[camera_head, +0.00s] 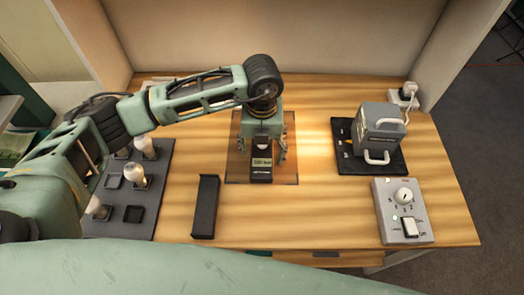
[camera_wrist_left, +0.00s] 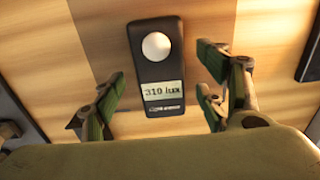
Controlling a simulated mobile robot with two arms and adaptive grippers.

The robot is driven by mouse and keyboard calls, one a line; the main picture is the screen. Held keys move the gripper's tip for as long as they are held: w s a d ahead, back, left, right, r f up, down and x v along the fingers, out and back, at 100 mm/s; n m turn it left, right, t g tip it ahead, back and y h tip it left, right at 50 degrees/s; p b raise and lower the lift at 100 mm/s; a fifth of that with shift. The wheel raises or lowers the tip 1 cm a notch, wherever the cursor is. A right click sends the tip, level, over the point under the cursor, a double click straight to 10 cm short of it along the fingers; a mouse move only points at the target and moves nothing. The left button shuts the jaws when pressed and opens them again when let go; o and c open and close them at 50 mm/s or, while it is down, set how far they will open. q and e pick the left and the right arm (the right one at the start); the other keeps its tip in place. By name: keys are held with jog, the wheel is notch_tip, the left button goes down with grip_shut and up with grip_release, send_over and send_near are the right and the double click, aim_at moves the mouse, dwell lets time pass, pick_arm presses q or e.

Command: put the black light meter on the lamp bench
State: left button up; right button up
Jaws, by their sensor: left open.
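The black light meter (camera_head: 261,172) has a white dome and a lit display, which reads "310 lux" in the left wrist view (camera_wrist_left: 157,70). It appears over a brownish see-through square (camera_head: 236,170) on the wooden lamp bench (camera_head: 325,215). My left gripper (camera_head: 264,154) is above the meter, pointing down. It is open, with one finger on each side of the meter; in the left wrist view gaps show between the meter and both fingers (camera_wrist_left: 160,85). The arm's end hides the meter's far part in the head view. My right gripper is not in view.
A black narrow tray-like piece (camera_head: 205,207) lies left of the meter. A dark board with several bulbs (camera_head: 135,205) is further left. At right are a grey handled device (camera_head: 380,125) on a black mat and a grey dial box (camera_head: 403,211). Bare wood lies between.

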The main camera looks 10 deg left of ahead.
aim_at(262, 154)
pick_arm(q)
notch_tip(262, 154, up, 10)
jog(key=b, duration=0.1)
jog(key=shift+b, duration=0.3)
jog(key=shift+r, duration=0.15)
